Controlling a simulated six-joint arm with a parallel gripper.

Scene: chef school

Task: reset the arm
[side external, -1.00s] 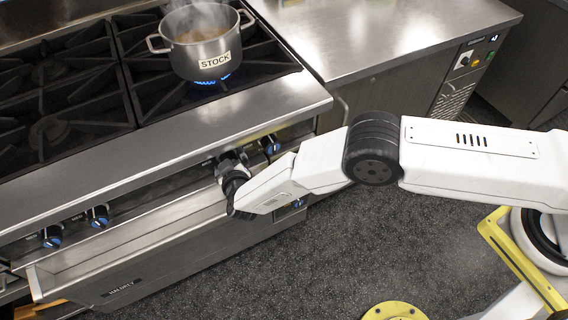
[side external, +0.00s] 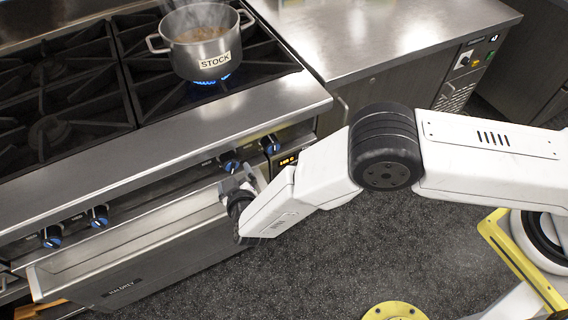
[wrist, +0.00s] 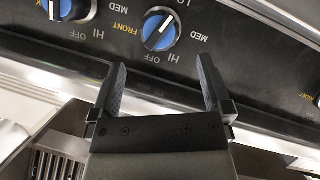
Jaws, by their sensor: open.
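My gripper (side external: 236,186) is in front of the stove's control panel, a little away from the knobs. In the wrist view my gripper (wrist: 160,92) has its two dark fingers apart with nothing between them. A blue-and-black knob (wrist: 160,29) marked FRONT lies just beyond the fingertips, turned off its OFF mark. In the side view a knob (side external: 229,163) shows just above the gripper, and another knob (side external: 270,145) is to its right. My white arm reaches in from the right.
A steaming pot labelled STOCK (side external: 208,63) sits over a lit blue flame on the stove. The drawer (side external: 140,262) below the panel stands open under my gripper. A steel counter (side external: 385,30) is at the back. Dark floor (side external: 350,260) in front is mostly free.

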